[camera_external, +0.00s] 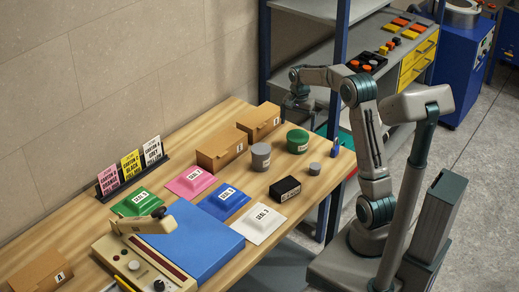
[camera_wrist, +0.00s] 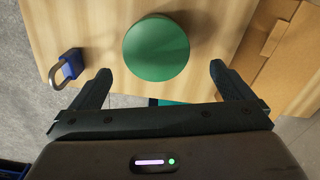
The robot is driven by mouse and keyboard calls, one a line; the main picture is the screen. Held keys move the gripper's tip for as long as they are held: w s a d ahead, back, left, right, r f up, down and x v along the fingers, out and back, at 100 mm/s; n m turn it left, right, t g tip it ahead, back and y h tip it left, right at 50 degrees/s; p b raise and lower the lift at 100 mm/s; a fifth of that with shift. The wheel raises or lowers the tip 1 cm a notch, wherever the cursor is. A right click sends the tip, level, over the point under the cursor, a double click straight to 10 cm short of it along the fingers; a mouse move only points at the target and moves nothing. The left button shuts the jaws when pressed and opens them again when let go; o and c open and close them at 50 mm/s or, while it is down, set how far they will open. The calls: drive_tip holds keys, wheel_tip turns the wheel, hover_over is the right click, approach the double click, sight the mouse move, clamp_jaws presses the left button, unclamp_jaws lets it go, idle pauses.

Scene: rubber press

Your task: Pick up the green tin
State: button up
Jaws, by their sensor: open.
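The green tin (camera_external: 297,142) stands upright on the wooden table near its far right end, with a pale label on its side. In the wrist view the tin (camera_wrist: 156,47) shows as a round green lid, seen from above. My gripper (camera_wrist: 160,68) is open and empty, its two dark fingers spread to either side of the lid's lower edge. The tin lies mostly beyond the fingertips in that view, with no contact visible. In the external view my gripper (camera_external: 298,103) is above and behind the tin, near the blue shelf post.
A grey tin (camera_external: 261,156), a small grey weight (camera_external: 314,168), a black box (camera_external: 285,188) and cardboard boxes (camera_external: 222,148) stand nearby. A blue padlock (camera_wrist: 67,66) lies left of the tin in the wrist view. A blue post (camera_external: 338,75) rises beside my arm.

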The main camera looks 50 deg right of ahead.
sight(298, 135)
wheel_tip(298, 135, down, 4)
drive_tip(key=shift+f, duration=0.2)
drive_tip(key=shift+s+f+p, duration=0.2)
drive_tip(key=shift+f+p, duration=0.5)
drive_tip(key=shift+f, duration=1.9)
drive_tip(key=c, duration=1.4)
drive_tip(key=shift+o, duration=0.2)
drive_tip(key=shift+r, duration=0.1)
